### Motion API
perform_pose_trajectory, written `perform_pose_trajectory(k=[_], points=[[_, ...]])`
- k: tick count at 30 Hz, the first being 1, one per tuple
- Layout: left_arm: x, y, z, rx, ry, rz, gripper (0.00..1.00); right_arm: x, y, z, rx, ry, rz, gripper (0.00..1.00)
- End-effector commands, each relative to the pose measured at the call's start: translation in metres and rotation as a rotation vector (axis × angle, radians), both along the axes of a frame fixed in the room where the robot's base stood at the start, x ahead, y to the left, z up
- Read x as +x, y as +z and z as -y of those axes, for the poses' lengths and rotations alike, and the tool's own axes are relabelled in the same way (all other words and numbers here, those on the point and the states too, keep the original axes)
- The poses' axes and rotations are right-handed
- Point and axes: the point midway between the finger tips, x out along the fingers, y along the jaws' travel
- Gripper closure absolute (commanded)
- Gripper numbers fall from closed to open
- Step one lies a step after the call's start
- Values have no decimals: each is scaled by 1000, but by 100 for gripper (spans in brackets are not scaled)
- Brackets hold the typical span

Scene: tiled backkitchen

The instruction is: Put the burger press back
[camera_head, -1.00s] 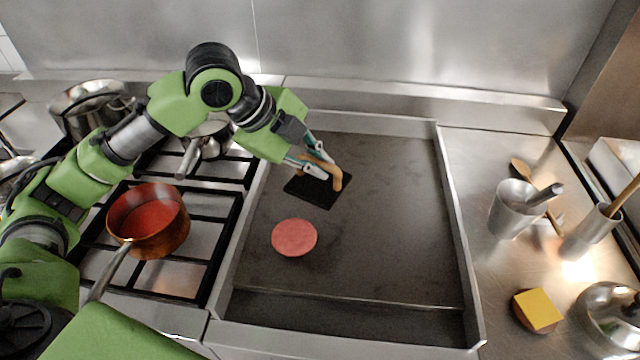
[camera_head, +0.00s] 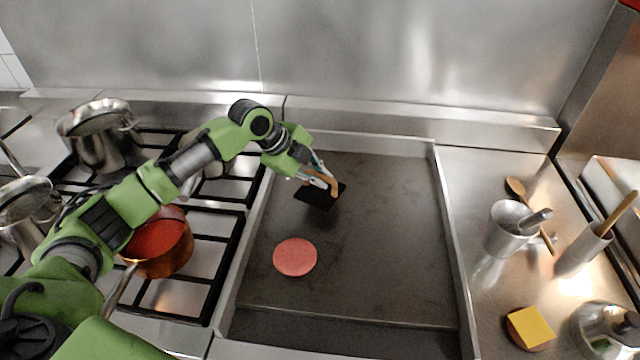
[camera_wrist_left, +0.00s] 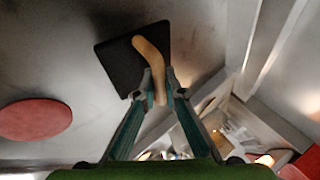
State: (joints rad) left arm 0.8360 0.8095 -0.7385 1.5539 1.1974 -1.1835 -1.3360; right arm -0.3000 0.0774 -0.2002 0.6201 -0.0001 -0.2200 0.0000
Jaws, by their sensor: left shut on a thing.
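The burger press (camera_head: 312,196) is a black square plate with a curved wooden handle. It is at the back left of the griddle (camera_head: 380,230) in the head view. My left gripper (camera_head: 328,184) is shut on its wooden handle. In the left wrist view the fingers (camera_wrist_left: 160,92) close on the handle, and the black plate (camera_wrist_left: 118,68) shows beyond them. The plate looks tilted and seems a little above the griddle surface. A round pink patty (camera_head: 295,257) lies on the griddle in front of the press. My right gripper is not in view.
A copper pot (camera_head: 160,245) with red contents and steel pots (camera_head: 98,140) stand on the stove at left. At right are a steel cup (camera_head: 505,235), a wooden spoon (camera_head: 516,188) and a cheese-topped patty (camera_head: 531,327). The griddle's right half is clear.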

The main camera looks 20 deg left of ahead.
Motion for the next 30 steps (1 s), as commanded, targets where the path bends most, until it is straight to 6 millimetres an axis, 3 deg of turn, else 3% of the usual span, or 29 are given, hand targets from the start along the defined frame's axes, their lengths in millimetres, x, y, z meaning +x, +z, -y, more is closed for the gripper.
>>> perform_pose_trajectory(k=[9, 20, 21, 22, 30], points=[[3, -29, -1, -3, 1, 5, 100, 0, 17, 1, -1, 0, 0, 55], [3, -33, 0, -3, 1, 5, 100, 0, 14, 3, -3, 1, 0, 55], [1, -35, -1, 1, 1, -1, 80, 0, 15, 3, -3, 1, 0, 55], [1, -35, -1, 1, 1, -1, 74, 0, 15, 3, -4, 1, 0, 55], [1, -35, -1, 1, 1, -1, 74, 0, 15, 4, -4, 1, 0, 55]])
